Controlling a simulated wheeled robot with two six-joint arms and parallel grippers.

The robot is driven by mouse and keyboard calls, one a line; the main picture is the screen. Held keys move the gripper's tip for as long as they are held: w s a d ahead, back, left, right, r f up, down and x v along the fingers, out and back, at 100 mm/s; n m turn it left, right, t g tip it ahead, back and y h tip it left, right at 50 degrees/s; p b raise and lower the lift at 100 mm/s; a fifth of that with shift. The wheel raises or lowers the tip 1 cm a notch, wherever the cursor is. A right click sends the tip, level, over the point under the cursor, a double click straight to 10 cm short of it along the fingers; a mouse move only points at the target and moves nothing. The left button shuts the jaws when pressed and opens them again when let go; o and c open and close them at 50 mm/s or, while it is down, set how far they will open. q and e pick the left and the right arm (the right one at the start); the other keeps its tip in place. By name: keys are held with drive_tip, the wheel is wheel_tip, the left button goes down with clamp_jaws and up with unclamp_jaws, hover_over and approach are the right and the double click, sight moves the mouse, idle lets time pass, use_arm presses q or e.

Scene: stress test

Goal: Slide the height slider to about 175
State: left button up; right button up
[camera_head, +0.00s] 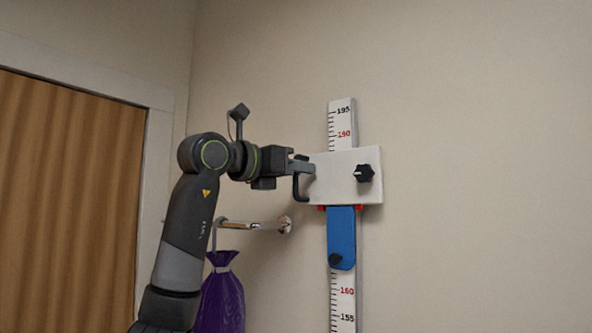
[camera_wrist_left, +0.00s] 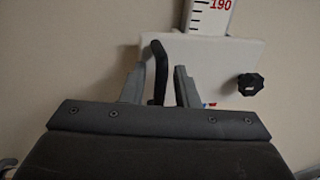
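The height slider is a white plate (camera_head: 340,190) on a vertical ruler (camera_head: 341,124). It has a black handle (camera_head: 297,188) on its left side and a black knob (camera_head: 365,173) on its right. The plate covers the scale just below 190; the marks around 175 are hidden. My left gripper (camera_head: 304,167) is at the handle. In the left wrist view the gripper (camera_wrist_left: 159,80) is open, with the handle (camera_wrist_left: 157,66) between its fingers and gaps showing. The plate (camera_wrist_left: 215,58) and knob (camera_wrist_left: 250,84) also show there. My right gripper is not in view.
A blue piece (camera_head: 341,236) with a dark knob (camera_head: 335,260) and red bits sits on the ruler right below the plate. A wall hook bar (camera_head: 250,225) holds a purple bag (camera_head: 222,296) beneath my left arm. A brown curtain (camera_head: 65,205) fills the left. The right wall is bare.

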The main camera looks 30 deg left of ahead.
use_arm(q)
drive_tip(key=shift+s+f, duration=0.1)
drive_tip(key=shift+s, duration=0.15)
drive_tip(key=b+v, duration=0.7)
drive_tip(key=v, duration=1)
drive_tip(key=shift+b, duration=0.3)
drive_tip(key=shift+a, duration=0.1)
